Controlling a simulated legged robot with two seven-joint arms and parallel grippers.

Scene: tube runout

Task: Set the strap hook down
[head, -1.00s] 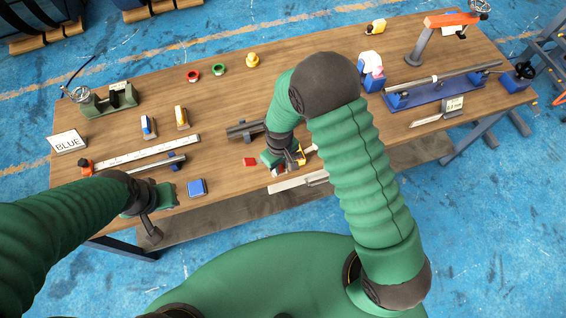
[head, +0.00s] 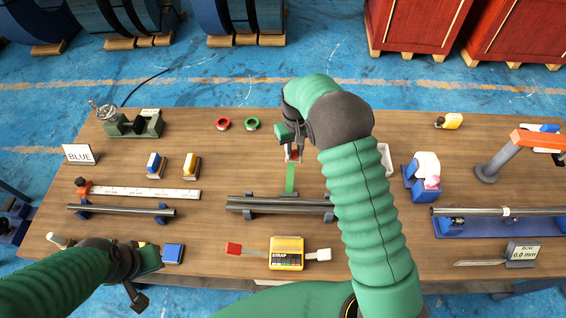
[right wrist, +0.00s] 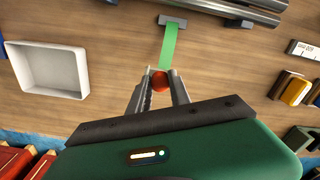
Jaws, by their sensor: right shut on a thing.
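My right gripper (head: 293,152) is over the table behind the dark tubes (head: 280,204). In the right wrist view its two fingers are shut on a small red-orange piece (right wrist: 160,82), which appears to be the strap hook. A flat green strap (head: 291,178) runs from it to a tube support; the strap also shows in the right wrist view (right wrist: 168,48). The gap between hook and tabletop is hard to judge. My left gripper (head: 140,290) is at the table's front left, beside a blue block (head: 173,253); its finger opening is unclear.
A yellow device (head: 286,254) with red and white end tabs lies at the front middle. A white tray (right wrist: 48,70) is near the right gripper. Red and green rings (head: 223,124) lie to its left. Bare wood lies around the strap.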

